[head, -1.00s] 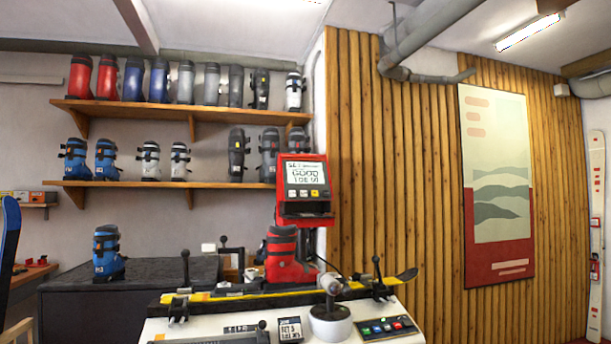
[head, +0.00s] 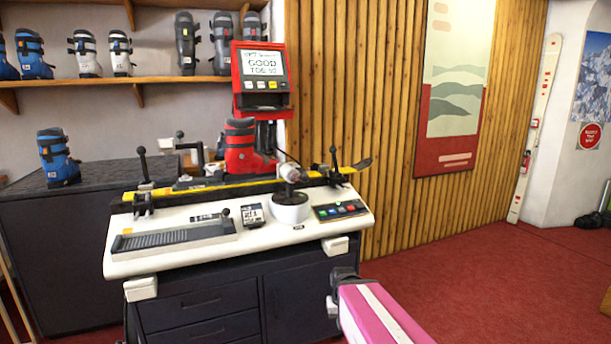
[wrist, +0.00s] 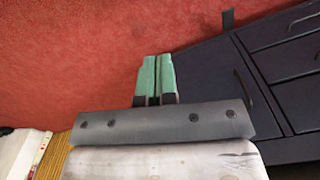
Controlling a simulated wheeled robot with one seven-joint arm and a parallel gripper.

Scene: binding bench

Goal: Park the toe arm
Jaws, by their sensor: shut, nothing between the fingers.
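The bench's white top (head: 180,258) carries a ski (head: 310,180) with yellow edges and a red boot (head: 240,150). In front of the boot, a round white housing (head: 290,210) bears a dark post with a grey cylindrical head (head: 289,172); this looks like the toe arm, but its exact direction is hard to tell. A red display unit (head: 262,75) behind reads "GOOD" and a toe line. My gripper (wrist: 158,65) shows in the wrist view with its green fingers together and empty, over the red floor beside the dark cabinet (wrist: 215,75), away from the toe arm.
Black-knobbed levers (head: 142,165) and (head: 335,160) stand at both ends of the ski. A button panel (head: 340,209) and a small lever (head: 226,214) are on the top. A dark counter with a blue boot (head: 58,158) adjoins on the left. Red carpet (head: 480,270) is free on the right.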

